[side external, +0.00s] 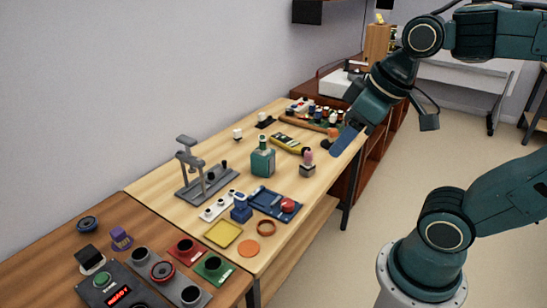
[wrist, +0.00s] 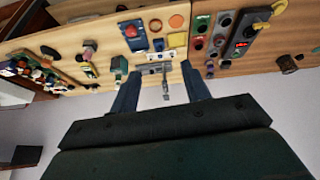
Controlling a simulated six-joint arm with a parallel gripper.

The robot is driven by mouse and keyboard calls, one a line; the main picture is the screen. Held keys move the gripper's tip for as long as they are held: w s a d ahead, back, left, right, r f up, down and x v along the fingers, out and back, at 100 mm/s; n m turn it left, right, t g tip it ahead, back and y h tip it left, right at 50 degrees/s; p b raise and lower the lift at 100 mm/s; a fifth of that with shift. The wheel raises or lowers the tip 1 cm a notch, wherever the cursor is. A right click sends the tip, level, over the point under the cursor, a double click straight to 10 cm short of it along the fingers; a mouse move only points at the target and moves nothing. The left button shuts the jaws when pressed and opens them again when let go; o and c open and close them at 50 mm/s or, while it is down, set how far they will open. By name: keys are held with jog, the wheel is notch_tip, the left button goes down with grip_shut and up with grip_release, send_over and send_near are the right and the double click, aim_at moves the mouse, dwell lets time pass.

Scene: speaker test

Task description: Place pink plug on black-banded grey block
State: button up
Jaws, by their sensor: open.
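The pink plug (side external: 307,157) stands upright on top of a small grey block (side external: 307,171) with a dark band, on the light wooden table. The plug appears to rest on the block, but the exact seating is too small to tell. A pinkish piece that looks like the plug (wrist: 88,52) shows at the left of the wrist view. My gripper (side external: 346,141) is up and to the right of the plug, near the table's right edge, apart from it. In the wrist view my gripper (wrist: 160,72) has its two blue fingers spread, with nothing between them.
A green bottle (side external: 263,161) stands left of the block. A yellow meter (side external: 287,143) lies behind it, and a blue tray (side external: 274,203) with a red knob lies in front. A grey press stand (side external: 203,180) is further left. Several small items crowd the far end.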

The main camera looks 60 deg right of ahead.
jog(key=shift+s+a+f+m, duration=0.15)
jog(key=shift+s+f+m, duration=0.1)
jog(key=shift+s, duration=0.3)
jog(key=shift+s+a+f+m, duration=0.15)
jog(key=shift+s+f, duration=0.1)
jog(key=shift+s, duration=0.25)
dwell(0.6)
